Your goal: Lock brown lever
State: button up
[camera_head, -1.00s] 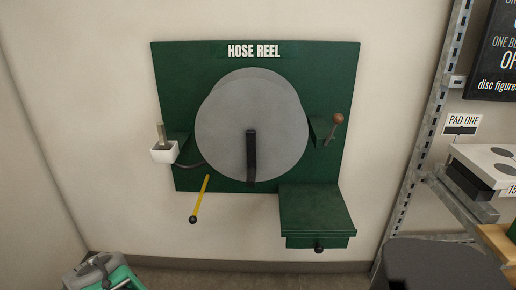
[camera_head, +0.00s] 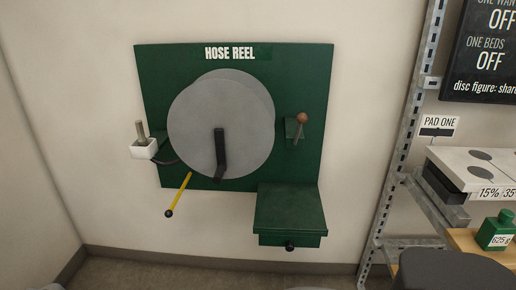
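A lever with a brown ball knob (camera_head: 301,118) stands on a small green bracket at the right side of the green hose reel board (camera_head: 318,75). Its thin grey rod runs from the bracket up to the knob, which is the upper end. The lever stands right of the grey reel disc (camera_head: 235,115) and apart from it. My gripper is not in view, and nothing touches the lever.
A black crank (camera_head: 220,155) sits on the disc. A yellow rod (camera_head: 178,195) hangs lower left, beside a white holder (camera_head: 145,149). A green box (camera_head: 290,213) juts out below the lever. A metal shelf rack (camera_head: 402,125) stands at right; bare wall lies between.

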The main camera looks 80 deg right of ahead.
aim_at(302, 118)
jog(key=z, duration=0.1)
jog(key=i, duration=0.4)
jog(key=z, duration=2.55)
